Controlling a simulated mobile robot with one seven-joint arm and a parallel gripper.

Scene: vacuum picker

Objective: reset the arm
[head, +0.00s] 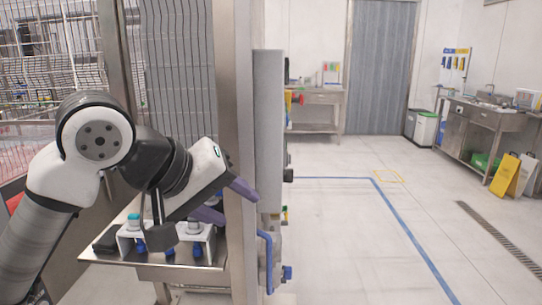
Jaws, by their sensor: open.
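My arm enters from the lower left of the head view and bends over a small metal shelf. My gripper (232,203) has two purple fingers that are spread apart. Nothing shows between them. The fingers are in front of the steel post, and the upper one reaches toward the grey cabinet edge. Below the gripper, the metal shelf (104,258) carries a white rack (126,243) with blue and teal parts. My arm hides part of the rack.
A steel post (233,90) and a tall grey cabinet (268,130) stand close to my gripper on its right. Blue pipes (267,262) run low beside the post. Wire fencing (178,70) is behind the arm. Open floor (345,230) with blue lines lies to the right.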

